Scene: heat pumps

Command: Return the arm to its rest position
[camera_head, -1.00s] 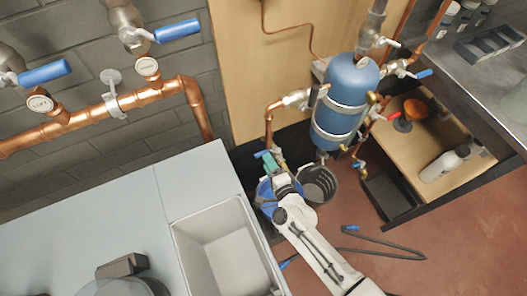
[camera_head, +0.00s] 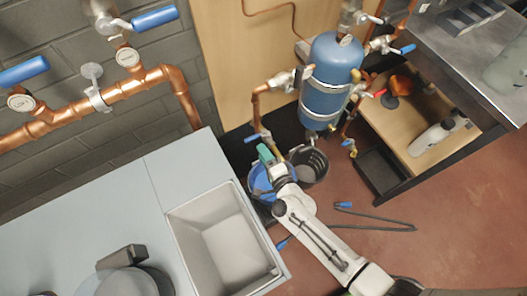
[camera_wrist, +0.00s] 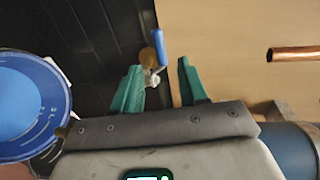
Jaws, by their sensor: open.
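My arm, white and grey, reaches up from the bottom right in the head view. My gripper (camera_head: 266,154), with green fingers, is at its far end, above the rim of a blue bucket and left of the blue tank (camera_head: 330,80). In the wrist view my gripper (camera_wrist: 158,88) is open, its two green fingers apart. A small valve with a blue handle (camera_wrist: 158,48) shows beyond and between the fingertips. Nothing is held. The same blue-handled valve (camera_head: 256,137) shows just above the gripper in the head view.
The blue bucket (camera_wrist: 30,105) lies left of the fingers in the wrist view. A black bucket (camera_head: 318,165) stands beside it. A sink (camera_head: 215,235) in a grey counter is at left, a shelved bench (camera_head: 470,60) at right. A hose (camera_head: 375,222) lies on the open floor.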

